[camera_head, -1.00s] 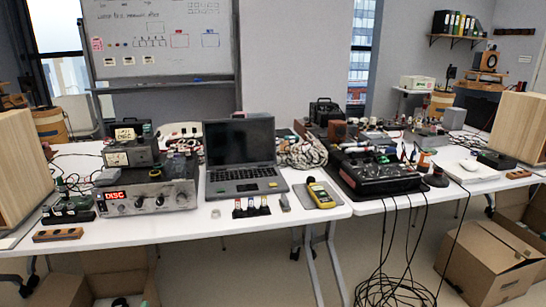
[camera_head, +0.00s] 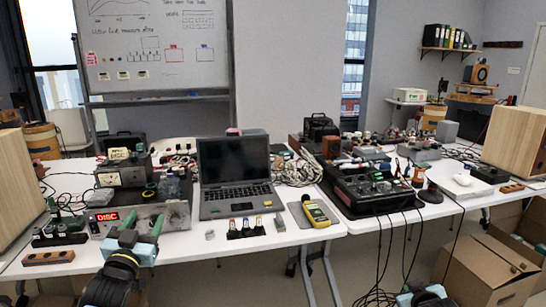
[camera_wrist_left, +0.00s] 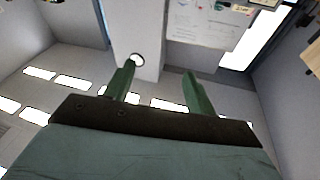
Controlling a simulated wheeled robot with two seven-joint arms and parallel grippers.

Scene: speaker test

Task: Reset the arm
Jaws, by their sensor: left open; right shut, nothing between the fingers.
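My left gripper (camera_head: 142,226) rises from the bottom left in the head view, in front of the silver unit with the red display. Its two green fingers are spread apart with nothing between them. In the left wrist view the same open fingers (camera_wrist_left: 160,90) point toward a wall and the whiteboard, with clear space between them. My right gripper (camera_head: 427,297) shows only in part at the bottom edge of the head view, below the right table. It is shut and holds nothing that I can see.
The silver unit (camera_head: 103,226), an open laptop (camera_head: 236,186) and a yellow meter (camera_head: 316,213) stand on the left white table. A black mixer-like device (camera_head: 372,190) stands right of them. Wooden speaker boxes stand at both sides. Cables hang down, and a cardboard box (camera_head: 485,275) sits on the floor.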

